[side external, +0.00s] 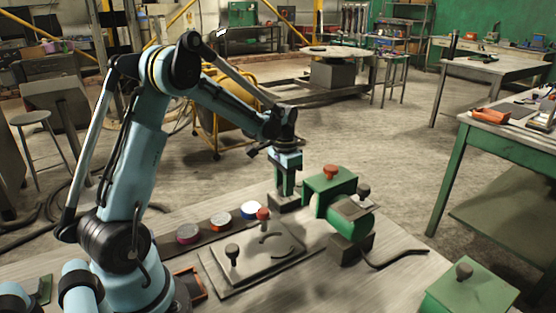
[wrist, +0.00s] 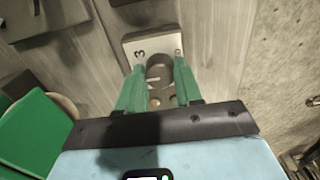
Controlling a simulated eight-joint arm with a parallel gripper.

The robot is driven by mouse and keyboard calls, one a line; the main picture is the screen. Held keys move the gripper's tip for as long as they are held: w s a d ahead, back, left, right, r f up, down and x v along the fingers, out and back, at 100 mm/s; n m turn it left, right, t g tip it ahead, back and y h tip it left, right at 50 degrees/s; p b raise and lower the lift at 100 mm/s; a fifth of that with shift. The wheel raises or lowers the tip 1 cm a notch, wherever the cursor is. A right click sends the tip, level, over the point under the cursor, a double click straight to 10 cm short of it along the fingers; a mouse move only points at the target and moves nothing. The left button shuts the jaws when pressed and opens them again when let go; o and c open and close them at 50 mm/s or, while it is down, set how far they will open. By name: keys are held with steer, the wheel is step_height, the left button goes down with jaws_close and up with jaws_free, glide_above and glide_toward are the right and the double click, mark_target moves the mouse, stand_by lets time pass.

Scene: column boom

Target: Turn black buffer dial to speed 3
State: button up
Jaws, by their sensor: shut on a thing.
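My gripper (side external: 286,192) points straight down onto a small dark block beside the green buffer (side external: 345,208) in the side external view. In the wrist view, the two green fingers of my gripper (wrist: 160,75) are closed on opposite sides of a round dark dial (wrist: 159,68). The dial sits on a pale plate (wrist: 150,45) with a "3" printed near its upper left. I cannot tell which way the dial points.
A green box with a red knob (side external: 330,172) stands just right of my gripper. A grey plate with a black knob (side external: 232,252) and a strip with several round coloured buttons (side external: 222,220) lie to the left. Another green box (side external: 468,292) is at front right.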

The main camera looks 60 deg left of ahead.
steer(key=shift+m, duration=0.3)
steer(key=m, duration=0.4)
steer(key=shift+m, duration=2.1)
steer(key=o, duration=1.1)
steer(key=shift+c, duration=0.2)
steer(key=shift+r, duration=0.15)
step_height(320, 180, up, 12)
